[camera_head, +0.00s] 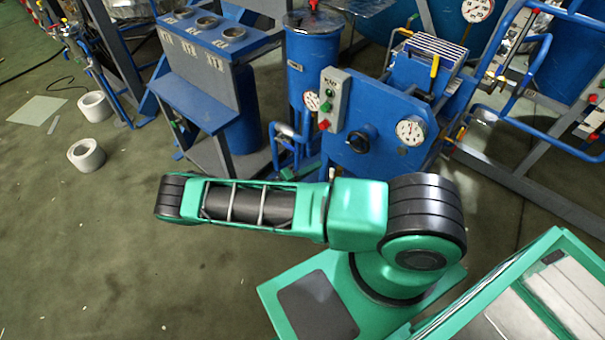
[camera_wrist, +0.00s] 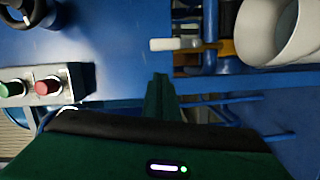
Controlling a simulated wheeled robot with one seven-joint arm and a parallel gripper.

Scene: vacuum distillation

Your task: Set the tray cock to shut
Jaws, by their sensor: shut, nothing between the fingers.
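A brass-coloured cock (camera_wrist: 226,48) with a pale lever (camera_wrist: 175,44) shows in the wrist view, right of centre at the top. It looks like the tray cock, though no label is readable. Its lever points left in that view, roughly in line with the brass part. My gripper (camera_wrist: 160,85) is shut and empty, its green fingertips just below the lever in the picture; a gap shows between them. In the head view my arm covers the area below the blue panel, and I cannot make out this cock there.
A button box (camera_head: 334,98) with green and red buttons, a black knob (camera_head: 361,140) and a gauge (camera_head: 411,130) are on the blue panel. A white cylindrical vessel (camera_wrist: 268,30) is beside the cock. Blue pipes (camera_wrist: 225,100) run close to my fingers. Open floor lies left.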

